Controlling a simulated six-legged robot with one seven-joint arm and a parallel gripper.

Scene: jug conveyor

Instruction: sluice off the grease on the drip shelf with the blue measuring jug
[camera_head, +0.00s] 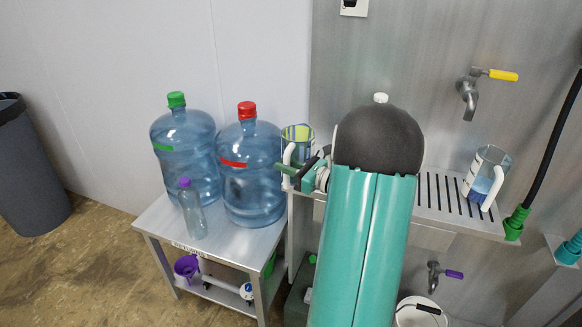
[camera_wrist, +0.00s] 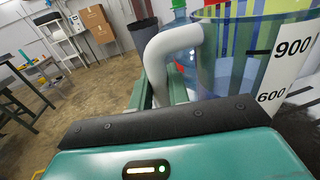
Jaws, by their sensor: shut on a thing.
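My gripper (camera_head: 292,170) is shut on the white handle of a see-through measuring jug (camera_head: 298,133), left of the drip shelf. In the wrist view the jug (camera_wrist: 240,50) looks bluish with green and blue stripes, and a white scale strip reads 900 and 600. The jug looks roughly upright. A second clear jug (camera_head: 486,172) with a white handle and blue in its lower part stands at the right end of the slotted drip shelf (camera_head: 428,213). My arm hides the shelf's middle, and I cannot make out grease on the part that shows.
A tap with a yellow lever (camera_head: 468,92) is above the shelf's right side. A metal stand (camera_head: 163,221) holds two large water bottles, green-capped (camera_head: 182,150) and red-capped (camera_head: 250,185), and a small purple-capped bottle (camera_head: 193,212). A purple-levered tap (camera_head: 434,277) and white bucket (camera_head: 418,318) are below.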

